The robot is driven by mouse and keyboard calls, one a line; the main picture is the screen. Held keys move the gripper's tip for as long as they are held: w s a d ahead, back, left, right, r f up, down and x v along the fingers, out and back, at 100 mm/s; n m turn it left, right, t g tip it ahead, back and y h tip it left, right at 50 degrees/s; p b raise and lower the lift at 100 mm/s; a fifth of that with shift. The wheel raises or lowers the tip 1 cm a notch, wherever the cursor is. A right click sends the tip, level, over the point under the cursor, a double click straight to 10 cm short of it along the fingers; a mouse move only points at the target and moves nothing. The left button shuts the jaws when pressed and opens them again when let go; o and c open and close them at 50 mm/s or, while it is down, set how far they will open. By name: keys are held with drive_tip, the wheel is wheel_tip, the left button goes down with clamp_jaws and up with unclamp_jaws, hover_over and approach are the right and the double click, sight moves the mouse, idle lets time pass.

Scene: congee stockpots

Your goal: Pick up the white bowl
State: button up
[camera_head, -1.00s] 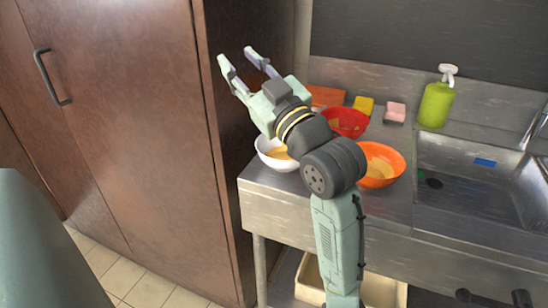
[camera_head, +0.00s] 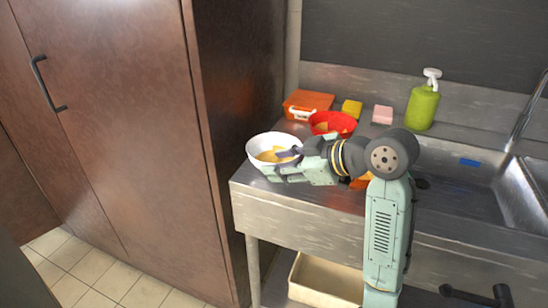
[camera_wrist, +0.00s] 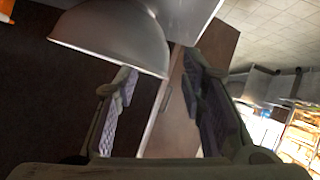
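The white bowl (camera_head: 258,142) stands upright at the left end of the metal counter, with yellowish food inside. My gripper (camera_head: 275,164) is at its near right side. One finger reaches over the inside of the bowl, and the other is low by its outer wall. In the wrist view the bowl's shaded outer wall (camera_wrist: 110,38) fills the upper left. Both fingers show below it with a wide gap between them, so the gripper (camera_wrist: 160,85) is open. Whether either finger touches the bowl is not clear.
A red bowl (camera_head: 345,120), an orange box (camera_head: 308,103), a yellow sponge (camera_head: 352,108), a pink sponge (camera_head: 382,114) and a green bottle (camera_head: 422,107) stand behind. My arm mostly hides an orange bowl (camera_head: 360,183). A tall brown cabinet (camera_head: 240,90) stands close left; a sink (camera_head: 460,185) lies right.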

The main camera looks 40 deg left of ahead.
sight(259, 165)
drive_tip(key=p+x, duration=0.1)
drive_tip(key=x, duration=0.4)
drive_tip(key=shift+a+f, duration=0.1)
drive_tip(key=shift+c, duration=0.2)
clamp_jaws()
